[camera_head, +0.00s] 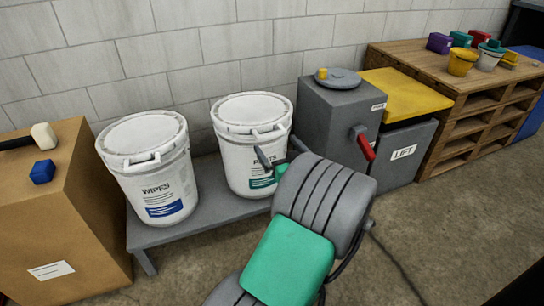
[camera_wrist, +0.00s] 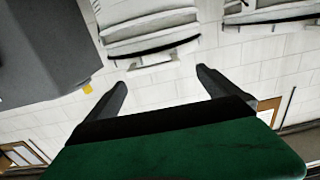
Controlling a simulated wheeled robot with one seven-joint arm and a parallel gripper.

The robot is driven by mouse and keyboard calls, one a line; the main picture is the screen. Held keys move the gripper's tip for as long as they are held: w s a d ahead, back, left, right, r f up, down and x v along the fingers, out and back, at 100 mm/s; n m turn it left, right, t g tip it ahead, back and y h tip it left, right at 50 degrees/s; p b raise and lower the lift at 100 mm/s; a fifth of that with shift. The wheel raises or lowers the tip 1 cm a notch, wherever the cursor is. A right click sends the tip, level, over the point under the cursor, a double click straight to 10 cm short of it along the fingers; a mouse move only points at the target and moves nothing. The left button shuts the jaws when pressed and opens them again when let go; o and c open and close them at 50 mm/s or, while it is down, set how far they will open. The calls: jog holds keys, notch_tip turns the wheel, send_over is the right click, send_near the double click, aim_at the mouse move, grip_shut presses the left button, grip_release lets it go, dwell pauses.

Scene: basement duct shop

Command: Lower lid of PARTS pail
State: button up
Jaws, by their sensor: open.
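The white PARTS pail (camera_head: 236,152) with a green label stands on a low grey bench. Its white lid (camera_head: 252,107) appears to lie flat across the top, with a tab at the front rim; I cannot tell whether it is fully seated. My gripper (camera_head: 270,150) is open and empty in front of the pail's upper side, hiding part of its lettering. In the wrist view, the open fingers of my gripper (camera_wrist: 162,82) point toward the lid's front tab, and the PARTS pail (camera_wrist: 150,42) shows beyond them. No contact is visible.
A white WIPES pail (camera_head: 163,185) stands left on the grey bench (camera_head: 205,222). A grey box (camera_head: 340,115) with a red lever (camera_head: 364,145) stands close on the right, beside a yellow-lidded LIFT bin (camera_head: 402,155). A cardboard box (camera_head: 60,240) is far left.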

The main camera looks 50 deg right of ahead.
aim_at(273, 135)
jog(key=shift+h, duration=0.3)
jog(key=x, duration=0.5)
jog(key=d+b+x, duration=0.1)
jog(key=x, duration=0.1)
jog(key=shift+s, duration=0.1)
jog(key=shift+c, duration=0.2)
